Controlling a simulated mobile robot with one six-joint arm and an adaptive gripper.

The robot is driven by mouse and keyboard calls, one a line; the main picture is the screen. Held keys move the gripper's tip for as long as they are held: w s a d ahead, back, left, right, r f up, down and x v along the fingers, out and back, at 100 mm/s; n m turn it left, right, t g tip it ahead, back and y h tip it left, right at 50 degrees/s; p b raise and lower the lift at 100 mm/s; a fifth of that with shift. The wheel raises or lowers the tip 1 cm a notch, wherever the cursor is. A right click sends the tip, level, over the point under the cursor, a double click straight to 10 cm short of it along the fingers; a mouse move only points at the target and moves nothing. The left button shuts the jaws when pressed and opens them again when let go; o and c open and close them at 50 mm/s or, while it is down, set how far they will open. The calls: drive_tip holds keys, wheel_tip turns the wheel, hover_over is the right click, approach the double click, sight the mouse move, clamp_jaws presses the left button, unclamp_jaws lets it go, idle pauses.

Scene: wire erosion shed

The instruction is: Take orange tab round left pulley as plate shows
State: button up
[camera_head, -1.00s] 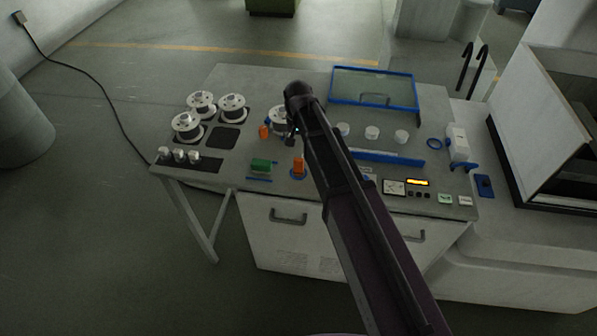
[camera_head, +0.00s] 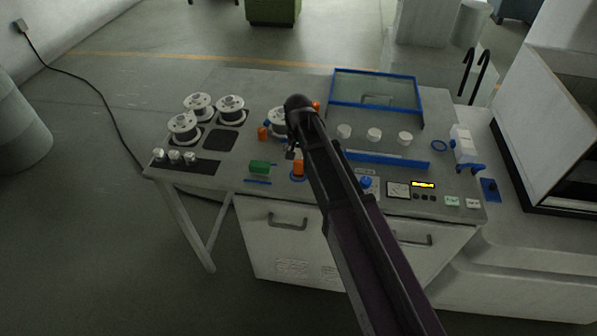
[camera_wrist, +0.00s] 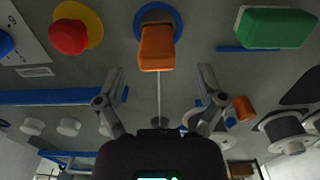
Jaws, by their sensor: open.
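The orange tab (camera_head: 298,167) stands on a blue ring at the front of the console, right of a green block. In the wrist view the tab (camera_wrist: 157,47) is just beyond my open fingertips (camera_wrist: 161,75), roughly centred between them and not held. A thin pale line runs from the tab between my fingers. In the head view my gripper (camera_head: 291,150) is just behind the tab. The left of three white pulleys (camera_head: 344,131) stands right of my arm, behind a blue bar. I cannot make out a plate with a route drawing.
A green block (camera_head: 260,167), a blue knob (camera_head: 366,181) and a red button on yellow (camera_wrist: 72,36) are near the tab. Another orange piece (camera_head: 262,132) stands by a spool partly hidden by my arm. White spools (camera_head: 184,127) are at left. A blue-framed clear cover (camera_head: 374,91) is behind the pulleys.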

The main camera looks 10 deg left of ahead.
sight(299, 176)
drive_tip(key=f+b, duration=0.3)
drive_tip(key=shift+s+d+f, duration=0.15)
drive_tip(key=shift+s, duration=0.15)
drive_tip(key=shift+f+b, duration=0.95)
drive_tip(key=shift+b, duration=0.15)
clamp_jaws()
